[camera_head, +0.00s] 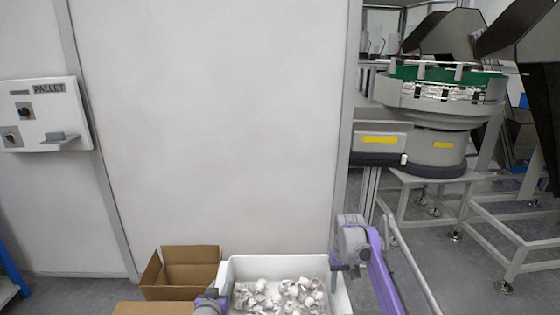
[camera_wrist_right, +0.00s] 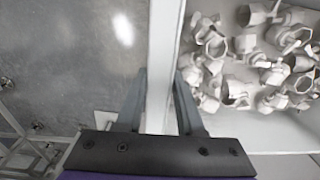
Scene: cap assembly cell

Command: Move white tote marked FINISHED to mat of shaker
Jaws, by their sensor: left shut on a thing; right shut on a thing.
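The white tote (camera_head: 341,298) is at the bottom middle of the head view, filled with many small white parts (camera_head: 280,294). Its front is cut off by the frame edge and no FINISHED marking shows. My right gripper (camera_head: 342,268) is at the tote's right side. In the right wrist view, its two fingers are shut on the tote's wall (camera_wrist_right: 160,65), one on each side, with the parts to the right. My left gripper (camera_head: 210,300) is at the tote's left wall, partly cut off, shut on it. I see no mat of the shaker.
An open cardboard box (camera_head: 190,270) stands just left of the tote, with another cardboard piece (camera_head: 150,308) below it. A pale wall panel (camera_head: 210,120) rises behind. A round feeder machine (camera_head: 440,115) on a grey frame stands at right. A PALLET control box (camera_head: 45,115) hangs at left.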

